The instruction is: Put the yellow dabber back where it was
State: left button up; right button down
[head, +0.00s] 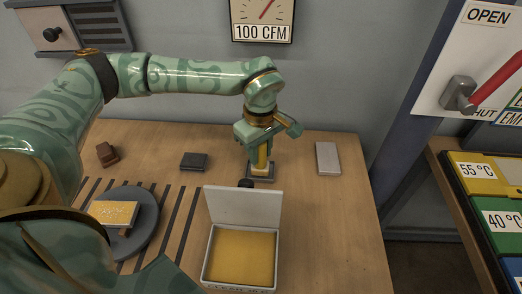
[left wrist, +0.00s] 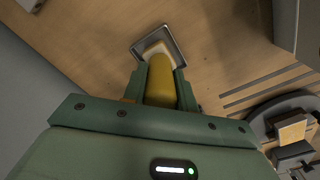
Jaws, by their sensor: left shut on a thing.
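My left gripper (head: 264,143) is shut on the yellow dabber (head: 262,158) and holds it upright. The dabber also shows in the left wrist view (left wrist: 162,82), a yellow cylinder with a pale end pointing down. Its pale end is at a small grey square tray (head: 261,178), whose rim also shows in the left wrist view (left wrist: 141,54). The dabber's end appears inside the tray's rim; I cannot tell whether it touches the bottom. My right gripper is not in view.
Just in front stands an open box (head: 240,283) with a yellow pad and raised white lid (head: 244,206). A dark block (head: 194,161), a brown block (head: 107,154) and a pale grey block (head: 328,158) lie on the table. A round grey plate (head: 146,234) holds a yellow-topped block.

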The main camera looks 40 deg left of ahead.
pick_arm(q)
jog(key=o, duration=1)
jog(key=shift+f, duration=0.15)
notch_tip(320, 180, up, 12)
jog(key=p, duration=0.4)
jog(key=shift+r, duration=0.2)
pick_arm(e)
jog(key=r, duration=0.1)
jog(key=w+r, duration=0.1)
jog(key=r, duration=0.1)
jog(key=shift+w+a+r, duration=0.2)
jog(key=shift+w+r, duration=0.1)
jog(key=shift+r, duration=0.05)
